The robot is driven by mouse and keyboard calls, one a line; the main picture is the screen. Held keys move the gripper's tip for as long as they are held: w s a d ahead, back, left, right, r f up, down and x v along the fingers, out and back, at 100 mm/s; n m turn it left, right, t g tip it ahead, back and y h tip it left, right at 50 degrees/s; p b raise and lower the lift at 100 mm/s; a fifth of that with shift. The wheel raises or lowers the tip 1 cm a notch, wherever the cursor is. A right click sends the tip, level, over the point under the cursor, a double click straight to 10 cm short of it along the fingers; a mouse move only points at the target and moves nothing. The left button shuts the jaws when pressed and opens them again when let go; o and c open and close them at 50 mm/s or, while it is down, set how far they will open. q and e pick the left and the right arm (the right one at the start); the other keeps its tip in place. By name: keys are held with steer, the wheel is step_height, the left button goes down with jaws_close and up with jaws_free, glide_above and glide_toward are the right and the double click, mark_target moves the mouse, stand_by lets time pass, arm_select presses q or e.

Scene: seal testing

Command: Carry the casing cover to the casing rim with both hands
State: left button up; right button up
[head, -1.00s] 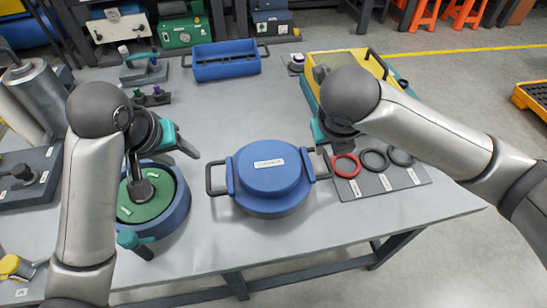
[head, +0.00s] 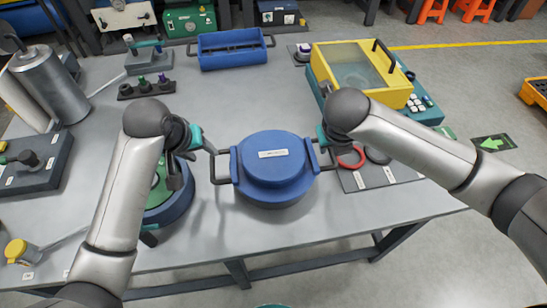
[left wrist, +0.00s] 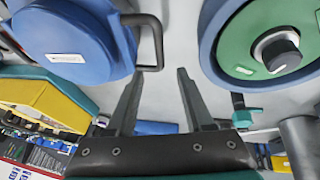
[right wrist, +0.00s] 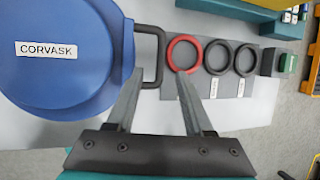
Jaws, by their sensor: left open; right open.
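The casing cover (head: 272,165) is a round blue lid with a black loop handle on each side. It rests on the table, and also shows in the left wrist view (left wrist: 70,45) and the right wrist view (right wrist: 60,85). My left gripper (head: 200,164) is open and empty, close to the left handle (left wrist: 157,42). My right gripper (right wrist: 156,78) is open, with the right handle (right wrist: 158,60) in line between its fingertips; I see no grip. The casing rim (left wrist: 210,45) is blue around a green inside, left of the cover, partly hidden by my left arm in the head view.
A mat with one red ring (right wrist: 184,52) and black rings lies right of the cover. A yellow-lidded box (head: 370,70) stands behind it. A blue tray (head: 232,50) is at the back. Table behind the cover is clear.

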mark_target(212, 159)
arm_select(q)
steer(key=shift+x, duration=3.15)
arm_select(e)
steer(key=shift+x, duration=3.15)
arm_select(q)
steer(key=shift+c, duration=0.2)
arm_select(e)
steer(key=shift+c, duration=0.2)
arm_select(q)
jaws_close()
arm_select(e)
jaws_close()
steer(key=shift+w+r, duration=0.1)
steer(key=shift+w, duration=0.05)
